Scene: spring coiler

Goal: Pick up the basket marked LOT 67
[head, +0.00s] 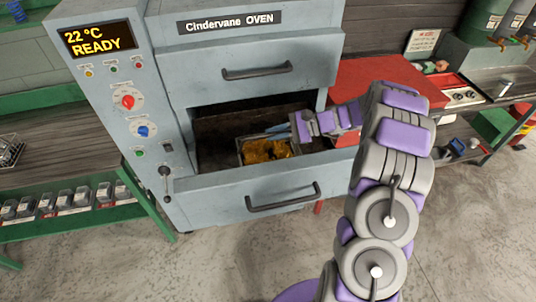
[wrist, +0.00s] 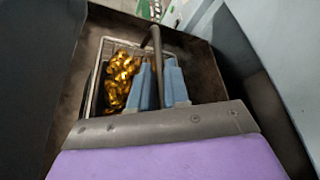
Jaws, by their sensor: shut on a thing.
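A wire basket (head: 240,156) holding gold-coloured coiled parts (head: 268,149) sits inside the oven's open lower drawer (head: 222,181). No LOT marking on it can be read. My gripper (head: 279,130) reaches in over the basket from the right. In the wrist view the two blue fingers of my gripper (wrist: 162,84) are shut on the basket's dark upright handle (wrist: 156,40). The basket's wire rim (wrist: 94,78) and the gold parts (wrist: 121,76) show left of the fingers. The fingers and wrist hide the basket's right and near parts. Whether the basket is lifted off the drawer floor cannot be told.
The oven (head: 170,60) reads 22 °C READY. Its drawer front with a bar handle (head: 284,198) stands before the basket, and drawer walls surround it. A red cabinet (head: 375,80) stands right of the oven. A green shelf (head: 75,222) with small containers is left. The floor in front is clear.

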